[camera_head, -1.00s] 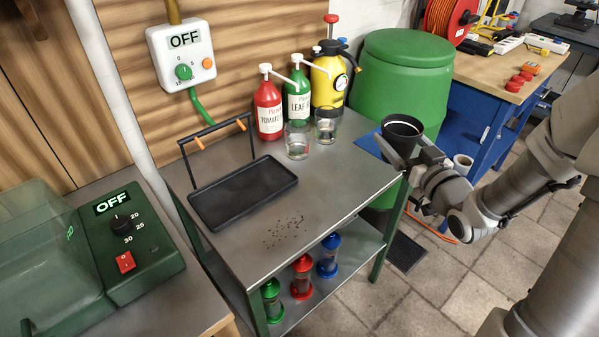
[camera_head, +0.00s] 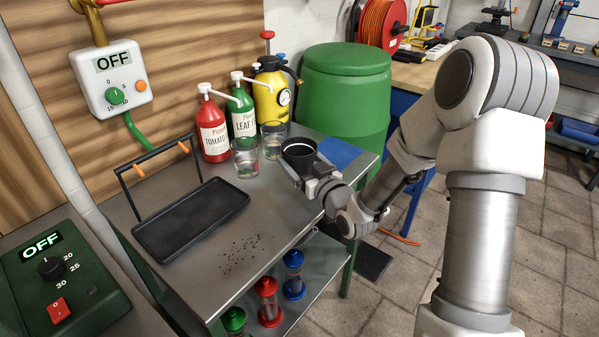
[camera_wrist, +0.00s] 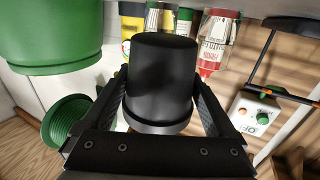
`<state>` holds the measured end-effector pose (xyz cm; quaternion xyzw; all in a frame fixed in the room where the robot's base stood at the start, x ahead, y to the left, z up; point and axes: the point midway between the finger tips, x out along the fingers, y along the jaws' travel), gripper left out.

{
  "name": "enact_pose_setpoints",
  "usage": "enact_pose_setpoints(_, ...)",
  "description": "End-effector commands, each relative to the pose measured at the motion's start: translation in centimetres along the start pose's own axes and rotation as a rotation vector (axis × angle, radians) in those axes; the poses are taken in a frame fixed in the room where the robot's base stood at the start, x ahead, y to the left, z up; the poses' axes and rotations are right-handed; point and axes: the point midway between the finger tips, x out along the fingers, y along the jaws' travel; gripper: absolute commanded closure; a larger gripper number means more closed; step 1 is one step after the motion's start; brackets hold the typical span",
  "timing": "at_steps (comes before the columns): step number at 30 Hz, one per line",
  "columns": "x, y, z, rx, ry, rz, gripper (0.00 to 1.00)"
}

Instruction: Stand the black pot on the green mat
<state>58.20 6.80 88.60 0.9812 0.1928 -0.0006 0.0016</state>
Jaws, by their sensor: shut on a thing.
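The black pot (camera_head: 298,155) is upright with its open top upward. My gripper (camera_head: 308,172) is shut on it, at the right part of the grey metal table (camera_head: 195,182). In the wrist view the pot (camera_wrist: 160,75) sits between the two fingers of my gripper (camera_wrist: 160,95). I cannot tell whether its base touches the table. No green mat shows; a blue mat (camera_head: 340,153) lies at the table's right back corner, partly hidden behind the pot and gripper.
A glass (camera_head: 246,160) and another glass (camera_head: 273,140) stand left of the pot. Red (camera_head: 213,135) and green (camera_head: 243,118) pump bottles and a yellow sprayer (camera_head: 271,95) stand behind. A black tray (camera_head: 190,220) lies at left. A green barrel (camera_head: 345,95) stands beyond.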

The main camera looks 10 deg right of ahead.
Motion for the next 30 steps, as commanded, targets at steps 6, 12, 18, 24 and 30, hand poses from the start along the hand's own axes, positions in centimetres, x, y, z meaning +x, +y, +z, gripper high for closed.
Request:
enact_pose_setpoints(6,0.0,0.0,3.3,0.001,0.0,0.001,0.64)
enact_pose_setpoints(12,0.0,0.0,3.1,0.0,0.002,0.001,0.64)
enact_pose_setpoints(18,-0.1,0.0,3.6,0.0,0.001,0.0,0.64)
enact_pose_setpoints(24,-0.1,0.0,3.5,0.001,0.0,0.0,0.0)
enact_pose_setpoints(30,-0.1,0.0,3.2,0.001,0.0,0.0,0.0)
